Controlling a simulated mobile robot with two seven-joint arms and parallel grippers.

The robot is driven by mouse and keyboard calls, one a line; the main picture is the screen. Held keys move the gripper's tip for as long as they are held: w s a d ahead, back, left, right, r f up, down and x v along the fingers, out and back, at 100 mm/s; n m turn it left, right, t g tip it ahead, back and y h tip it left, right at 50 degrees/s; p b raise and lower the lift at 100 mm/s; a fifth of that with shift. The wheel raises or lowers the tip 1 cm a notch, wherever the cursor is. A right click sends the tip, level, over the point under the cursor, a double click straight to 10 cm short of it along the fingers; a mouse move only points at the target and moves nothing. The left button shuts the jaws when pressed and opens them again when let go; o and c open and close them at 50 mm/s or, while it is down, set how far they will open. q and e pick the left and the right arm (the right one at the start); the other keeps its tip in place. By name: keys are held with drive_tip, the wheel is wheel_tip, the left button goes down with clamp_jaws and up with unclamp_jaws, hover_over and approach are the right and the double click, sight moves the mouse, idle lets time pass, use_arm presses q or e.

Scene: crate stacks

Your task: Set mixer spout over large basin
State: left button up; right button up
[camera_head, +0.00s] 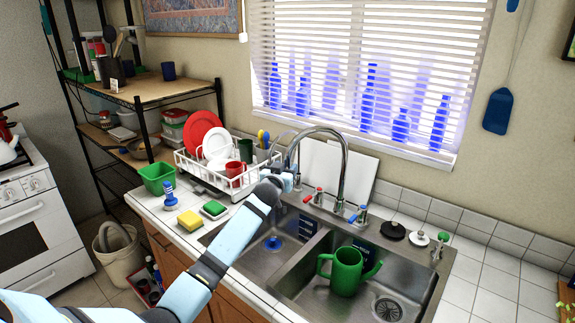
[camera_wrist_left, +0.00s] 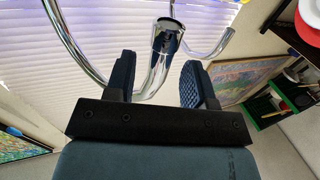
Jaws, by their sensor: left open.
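The chrome mixer spout (camera_head: 345,160) arches up behind the sink, with its free end bending left and down toward my left gripper (camera_head: 290,181). In the left wrist view the spout end (camera_wrist_left: 166,40) lies between the two open, dark padded fingers (camera_wrist_left: 158,70); contact with either finger cannot be told. The spout end is on the side of the small left basin (camera_head: 262,258), at its back. My right gripper is not in view.
Red (camera_head: 318,197) and blue (camera_head: 360,214) tap handles stand close to the spout base. A white dish rack (camera_head: 225,178) with plates is left of the gripper. A white board (camera_head: 358,172) leans behind the spout. Black and white stoppers lie behind the large basin.

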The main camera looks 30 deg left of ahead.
use_arm(q)
drive_tip(key=shift+x, duration=1.2)
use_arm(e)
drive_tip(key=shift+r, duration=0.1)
